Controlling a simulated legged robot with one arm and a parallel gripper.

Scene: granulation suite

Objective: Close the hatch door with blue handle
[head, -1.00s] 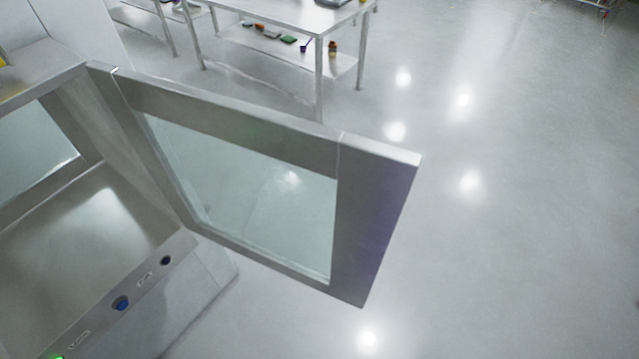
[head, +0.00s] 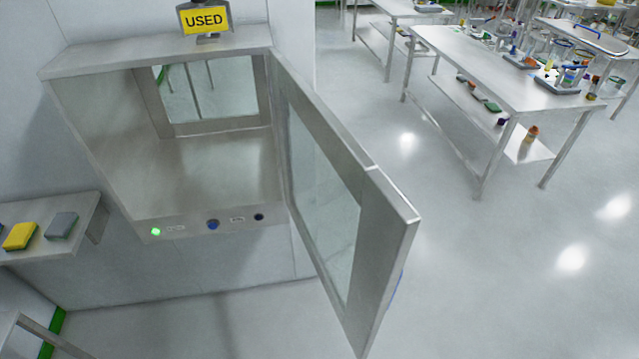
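The hatch door (head: 379,230) is a grey metal frame with a glass pane, hinged at the right side of the hatch. It stands wide open, swung out toward me and to the right. A small bit of blue, perhaps the handle (head: 396,287), shows at its outer right edge; the rest of it is hidden behind the door. The hatch box (head: 160,58) is open at the front and looks empty, with a window in its back wall. My gripper is not in view.
A yellow USED sign (head: 204,20) stands on the hatch. A small shelf (head: 88,222) with a yellow block (head: 20,236) and a grey block (head: 62,226) is at left. Steel tables (head: 470,60) stand at back right. The floor (head: 480,280) right of the door is clear.

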